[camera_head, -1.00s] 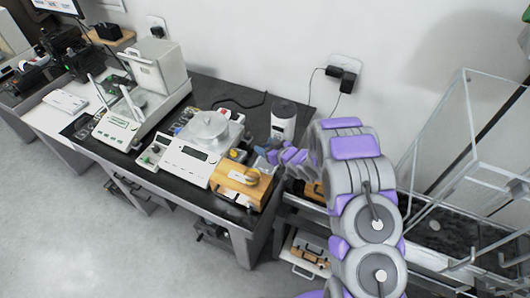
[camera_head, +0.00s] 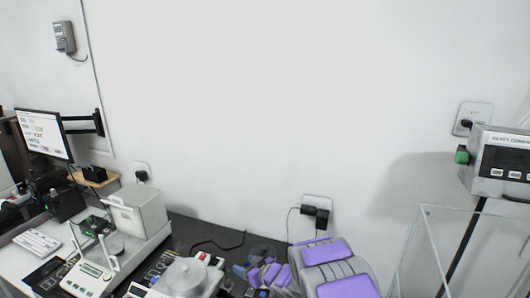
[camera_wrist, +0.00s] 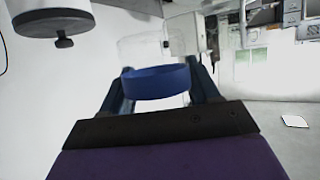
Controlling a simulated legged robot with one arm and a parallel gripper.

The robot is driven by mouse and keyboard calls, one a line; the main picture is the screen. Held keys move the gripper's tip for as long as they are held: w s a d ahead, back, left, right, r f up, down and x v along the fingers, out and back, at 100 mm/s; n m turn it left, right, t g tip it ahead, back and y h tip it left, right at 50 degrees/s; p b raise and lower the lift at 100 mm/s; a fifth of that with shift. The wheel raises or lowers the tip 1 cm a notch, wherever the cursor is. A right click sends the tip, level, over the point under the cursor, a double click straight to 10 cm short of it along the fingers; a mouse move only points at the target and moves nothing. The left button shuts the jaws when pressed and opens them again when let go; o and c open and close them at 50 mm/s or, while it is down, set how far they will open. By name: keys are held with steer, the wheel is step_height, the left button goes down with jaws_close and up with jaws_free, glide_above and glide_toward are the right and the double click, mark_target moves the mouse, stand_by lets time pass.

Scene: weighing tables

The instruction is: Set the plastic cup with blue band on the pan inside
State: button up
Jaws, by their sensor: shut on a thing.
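My gripper (camera_wrist: 158,84) is shut on the plastic cup with the blue band. In the wrist view the blue band (camera_wrist: 157,83) shows between the two dark fingers; the clear part of the cup is hard to make out. In the head view my purple and grey arm reaches in at the bottom, and the cup is not clear there. The balance with a draft shield (camera_head: 137,212) stands on the bench at the left, apart from my gripper. Its clear panes stand at an angle and its pan (camera_head: 112,244) is small and partly hidden.
A second balance with a round metal pan (camera_head: 185,276) stands between the shielded one and my arm. A monitor (camera_head: 42,134) is at the far left. A wall socket with black plugs (camera_head: 316,212) is behind. A clear-walled frame (camera_head: 425,255) stands to the right.

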step_height(320, 180, up, 2)
steer(key=shift+r+p, duration=0.2)
steer(key=shift+p, duration=0.2)
steer(key=s+d+r+m+t+h+b, duration=0.15)
steer(key=d+m+h+b, duration=0.3)
steer(key=d, duration=0.55)
steer(key=s+d+m+t+h+b, duration=0.25)
steer(key=d+m+h, duration=0.2)
steer(key=d, duration=0.55)
steer(key=w+a+f+n+g+y, duration=0.1)
steer(key=a+f+n+y, duration=0.2)
steer(key=a+f, duration=0.2)
steer(key=w+a+f+n+g+y, duration=0.1)
steer(key=a+f+n+y, duration=0.2)
steer(key=a+f, duration=0.3)
steer(key=w+a+f+n+g+y, duration=0.2)
steer(key=a+f, duration=0.3)
steer(key=a, duration=0.4)
steer(key=shift+a+f+n+y, duration=0.15)
steer(key=shift+f+n+y, duration=0.1)
steer(key=shift+n+y, duration=0.25)
steer(key=shift+f+b, duration=0.75)
steer(key=shift+f, duration=4.05)
